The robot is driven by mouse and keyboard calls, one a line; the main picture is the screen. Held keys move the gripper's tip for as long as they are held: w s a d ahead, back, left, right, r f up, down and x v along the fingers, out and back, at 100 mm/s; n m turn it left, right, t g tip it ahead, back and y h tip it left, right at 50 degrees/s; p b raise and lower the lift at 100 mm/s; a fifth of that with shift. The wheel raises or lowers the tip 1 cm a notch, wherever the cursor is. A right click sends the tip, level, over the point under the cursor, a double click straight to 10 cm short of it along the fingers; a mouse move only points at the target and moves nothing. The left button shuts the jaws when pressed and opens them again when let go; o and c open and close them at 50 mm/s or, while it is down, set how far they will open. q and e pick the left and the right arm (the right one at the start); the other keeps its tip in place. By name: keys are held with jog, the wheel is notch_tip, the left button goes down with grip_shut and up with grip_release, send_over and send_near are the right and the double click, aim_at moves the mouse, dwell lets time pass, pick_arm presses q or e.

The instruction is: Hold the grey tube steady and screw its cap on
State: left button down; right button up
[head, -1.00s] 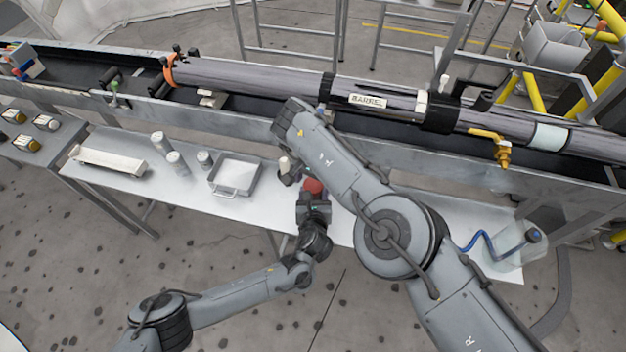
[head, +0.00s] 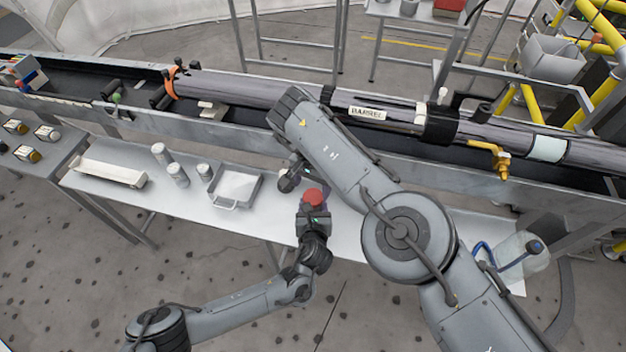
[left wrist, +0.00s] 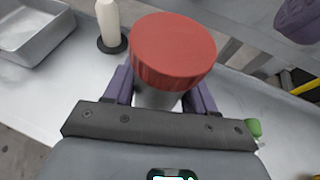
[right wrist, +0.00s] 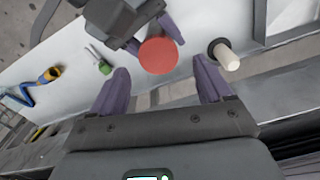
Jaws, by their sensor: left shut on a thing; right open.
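A grey tube (left wrist: 158,97) stands upright with a red cap (left wrist: 172,48) on its top end; I cannot tell how tightly the cap sits. My left gripper (left wrist: 163,88) is shut on the tube below the cap. In the head view the red cap (head: 313,197) shows just beyond my left gripper (head: 313,210), over the bench. My right gripper (right wrist: 160,70) is open and empty. In the right wrist view the cap (right wrist: 158,56) appears between its fingertips but farther off. In the head view my right gripper (head: 290,179) is partly hidden by its forearm.
A cream post on a black base (right wrist: 226,55) stands near the tube. On the white bench (head: 262,222) are a metal tray (head: 237,188), several grey cylinders (head: 177,174) and a long white tray (head: 108,172). A screwdriver (right wrist: 100,60) lies nearby. The long barrel (head: 240,90) runs behind.

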jog(key=s+a+f+n+t+y, duration=0.2)
jog(key=s+a+n+y, duration=0.1)
jog(key=a+n, duration=1.15)
jog(key=w+a+r+n+t, duration=0.2)
jog(key=a+r+n+t, duration=0.1)
jog(key=a+r+n, duration=0.4)
jog(key=w+d+r+n+h, duration=0.1)
jog(key=w+d+r+n, duration=0.1)
jog(key=w+d+n, duration=0.4)
jog(key=s+d+f+n+g, duration=0.1)
jog(key=d+n, duration=0.1)
jog(key=d, duration=0.3)
jog(key=s+d+f+n+g+h, duration=0.1)
jog(key=s+d+n+g, duration=0.1)
jog(key=d, duration=0.3)
jog(key=s+d+f+n+g+h, duration=0.1)
jog(key=d+n, duration=0.1)
jog(key=d, duration=0.3)
jog(key=shift+s+f+g, duration=0.25)
jog(key=shift+g, duration=0.05)
jog(key=shift+s+d+f+n, duration=0.25)
jog(key=shift+d+n, duration=0.1)
jog(key=shift+d, duration=0.1)
